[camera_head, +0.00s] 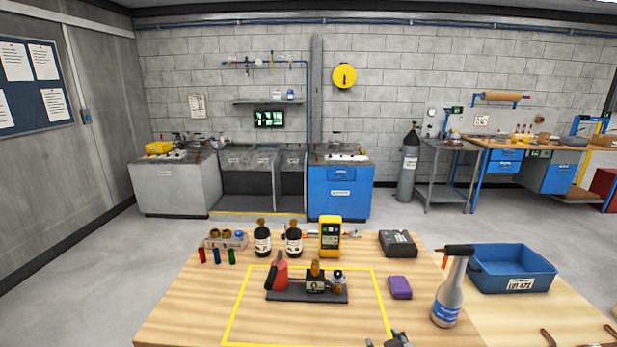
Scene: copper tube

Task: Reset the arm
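The tip of a gripper (390,341), most likely my right one, shows at the bottom edge, right of centre. Only a small part of it is in the picture, so I cannot tell whether it is open or shut. It is apart from the dark base plate (290,296), which lies inside the yellow outline on the wooden table. A red part (279,273) and several small pieces stand on the plate. My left gripper is not in view.
A grey spray-type bottle (447,303) with a black top stands right of the outline. A purple block (400,287), a yellow meter (330,237), a dark box (397,243) and a blue bin (512,270) surround it. The outline's front part is bare.

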